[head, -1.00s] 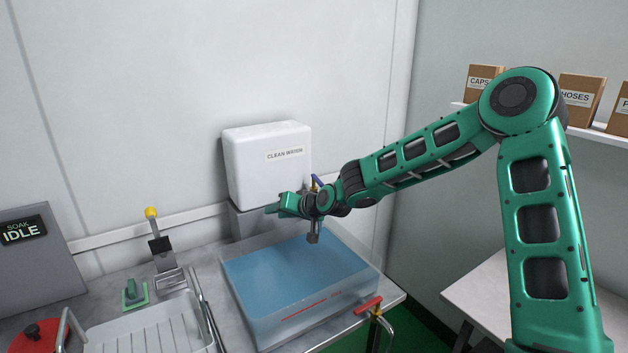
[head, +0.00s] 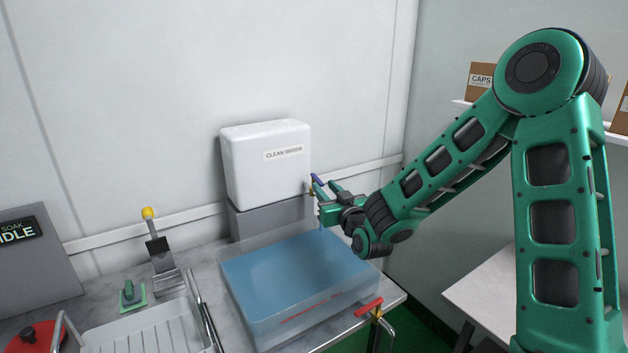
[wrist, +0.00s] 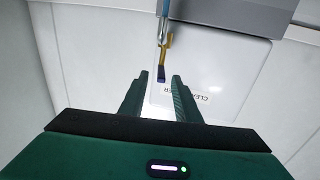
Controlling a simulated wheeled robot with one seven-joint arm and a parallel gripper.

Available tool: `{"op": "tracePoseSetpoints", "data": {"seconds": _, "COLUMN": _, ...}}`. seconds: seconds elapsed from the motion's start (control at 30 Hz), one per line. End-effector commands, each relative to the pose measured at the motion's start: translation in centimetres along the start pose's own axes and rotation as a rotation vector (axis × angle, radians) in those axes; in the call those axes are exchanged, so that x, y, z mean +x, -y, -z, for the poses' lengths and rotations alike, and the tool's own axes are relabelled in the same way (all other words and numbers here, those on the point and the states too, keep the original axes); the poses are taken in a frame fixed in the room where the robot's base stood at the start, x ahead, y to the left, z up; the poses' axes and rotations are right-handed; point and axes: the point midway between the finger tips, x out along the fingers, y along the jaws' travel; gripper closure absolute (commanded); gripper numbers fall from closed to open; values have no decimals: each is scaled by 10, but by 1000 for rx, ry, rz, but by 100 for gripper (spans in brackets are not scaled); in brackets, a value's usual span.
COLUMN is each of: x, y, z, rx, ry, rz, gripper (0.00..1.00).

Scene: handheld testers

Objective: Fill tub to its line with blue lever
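The clear tub (head: 352,303) stands on the counter with blue water in it. A red line (head: 303,311) marks its front wall; I cannot tell exactly how the water level compares with it. The blue lever (head: 317,181) is on a brass tap at the right side of the white clean-water tank (head: 262,170). A thin blue stream (wrist: 163,12) runs from the tap in the wrist view. My gripper (head: 328,199) is beside the tap, above the tub's back right. In the wrist view my gripper (wrist: 156,90) is open and empty, with the blue lever (wrist: 160,75) between and just beyond its fingertips.
A red-handled valve (head: 368,306) is at the tub's front right corner. A yellow-knobbed lever (head: 149,213), a white basin (head: 140,335) and a red lidded thing (head: 33,337) are to the left. Cardboard boxes sit on a right-hand shelf (head: 620,138).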

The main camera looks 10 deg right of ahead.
Motion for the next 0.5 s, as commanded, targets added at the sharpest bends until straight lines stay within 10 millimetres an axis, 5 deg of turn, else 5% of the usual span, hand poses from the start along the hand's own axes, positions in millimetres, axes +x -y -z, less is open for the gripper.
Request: {"op": "tracePoseSetpoints", "data": {"seconds": 0.5, "x": 78, "y": 1, "z": 0, "rx": 2, "ry": 0, "rz": 0, "gripper": 70}}
